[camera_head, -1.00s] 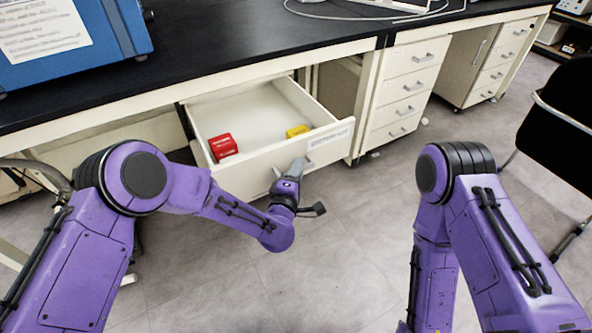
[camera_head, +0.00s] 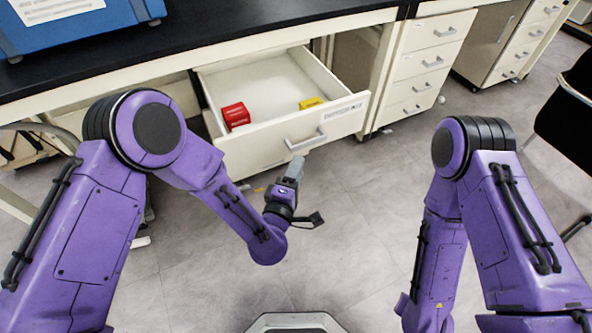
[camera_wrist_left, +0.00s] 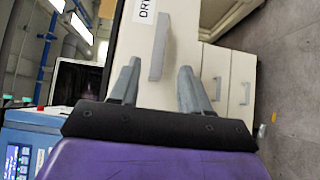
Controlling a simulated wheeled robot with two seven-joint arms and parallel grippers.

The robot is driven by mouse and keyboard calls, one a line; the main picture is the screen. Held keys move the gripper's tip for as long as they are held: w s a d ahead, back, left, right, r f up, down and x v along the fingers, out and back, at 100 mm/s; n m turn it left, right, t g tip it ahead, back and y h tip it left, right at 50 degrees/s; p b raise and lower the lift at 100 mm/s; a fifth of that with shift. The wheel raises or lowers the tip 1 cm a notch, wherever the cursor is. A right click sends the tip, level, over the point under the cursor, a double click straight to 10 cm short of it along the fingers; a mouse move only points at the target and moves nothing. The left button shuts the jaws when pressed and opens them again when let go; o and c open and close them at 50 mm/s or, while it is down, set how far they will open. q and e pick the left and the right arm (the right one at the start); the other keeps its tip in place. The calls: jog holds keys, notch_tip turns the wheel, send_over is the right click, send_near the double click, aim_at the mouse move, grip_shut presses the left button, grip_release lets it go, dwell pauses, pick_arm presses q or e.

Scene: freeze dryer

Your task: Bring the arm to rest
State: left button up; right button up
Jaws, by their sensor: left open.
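My left gripper (camera_head: 293,172) is in front of the open drawer (camera_head: 262,143), just below its handle (camera_head: 306,140) in the head view and apart from it. In the left wrist view my left gripper (camera_wrist_left: 157,88) has its two grey fingers spread with nothing between them. The drawer handle (camera_wrist_left: 159,45) shows beyond the fingers there. My right arm hangs at the right of the head view, and its gripper is out of the picture.
The drawer holds a red box (camera_head: 235,115) and a yellow box (camera_head: 311,103). A black-topped bench (camera_head: 220,30) carries a blue machine (camera_head: 80,22). A black chair (camera_head: 568,115) stands at the right. The grey floor (camera_head: 350,220) between my arms is clear.

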pick_arm(q)
jog(key=shift+s, duration=0.15)
dwell(0.3)
jog(key=s+a+f+m+g+y, duration=0.4)
jog(key=s+a+f+g, duration=0.1)
jog(key=s+a+f, duration=0.5)
jog(key=s+a+f+m+g+y, duration=0.35)
jog(key=s+a+f+g, duration=0.25)
jog(key=s+a+f, duration=0.45)
jog(key=s+a+g+y, duration=0.2)
jog(key=s+a+g, duration=0.1)
jog(key=s+a, duration=0.65)
notch_tip(320, 180, up, 16)
jog(key=w+a+p, duration=0.1)
jog(key=p, duration=1.4)
jog(key=shift+w, duration=0.3)
